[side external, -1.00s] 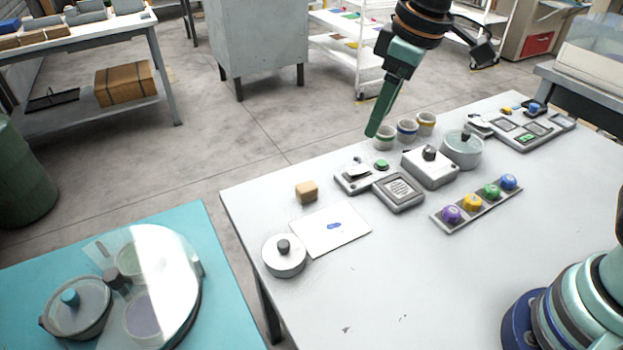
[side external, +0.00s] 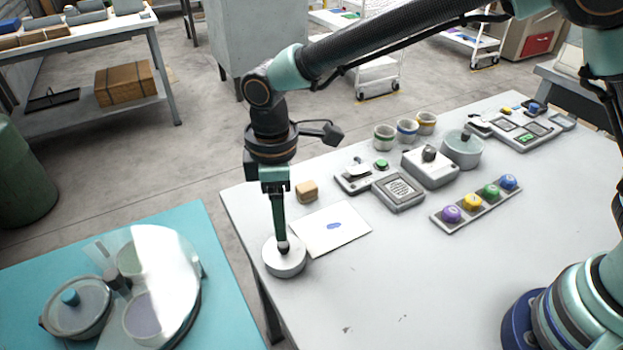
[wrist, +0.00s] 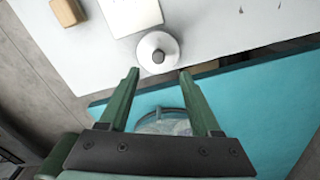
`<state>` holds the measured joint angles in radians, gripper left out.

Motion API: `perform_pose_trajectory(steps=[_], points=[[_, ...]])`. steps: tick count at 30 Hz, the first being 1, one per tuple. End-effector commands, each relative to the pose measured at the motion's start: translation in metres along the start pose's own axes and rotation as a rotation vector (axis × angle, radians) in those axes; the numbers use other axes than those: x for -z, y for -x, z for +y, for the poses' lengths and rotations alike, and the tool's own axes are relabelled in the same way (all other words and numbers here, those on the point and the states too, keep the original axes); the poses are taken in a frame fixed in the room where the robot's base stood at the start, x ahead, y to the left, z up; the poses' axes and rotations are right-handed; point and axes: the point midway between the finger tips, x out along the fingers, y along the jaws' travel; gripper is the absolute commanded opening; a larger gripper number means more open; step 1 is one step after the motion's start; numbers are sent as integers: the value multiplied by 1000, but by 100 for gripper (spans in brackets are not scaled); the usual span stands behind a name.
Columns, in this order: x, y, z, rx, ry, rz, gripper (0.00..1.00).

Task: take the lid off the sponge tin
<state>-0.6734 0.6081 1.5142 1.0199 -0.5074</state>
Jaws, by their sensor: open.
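The sponge tin appears to be the small round white tin (side external: 285,266) near the left corner of the white table. It has a flat lid (wrist: 157,45) with a dark knob (wrist: 158,56) in the middle, and the lid is on. My gripper (side external: 281,240) points down over the tin in the side view, its fingers lined up with the knob. In the wrist view my gripper (wrist: 160,71) is open, with nothing between its fingers. The tin shows just beyond the fingertips, roughly centred between them. Contact with the knob cannot be told. The tin's inside is hidden.
A white sheet (side external: 345,240) with a blue mark and a tan block (side external: 307,191) lie close to the tin. Cups, boxes and a row of coloured knobs (side external: 467,203) stand farther right. A teal table (side external: 200,225) holds lidded glassware. The white table's front is clear.

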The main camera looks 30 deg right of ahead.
Motion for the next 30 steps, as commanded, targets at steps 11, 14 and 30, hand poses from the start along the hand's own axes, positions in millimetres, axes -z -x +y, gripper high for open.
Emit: perform_pose_trajectory(steps=[11,14,30], points=[[-1,-35,1,1,-2,-3,64],[-2,-51,3,2,-2,-3,64],[-1,-72,3,0,-2,1,34]])
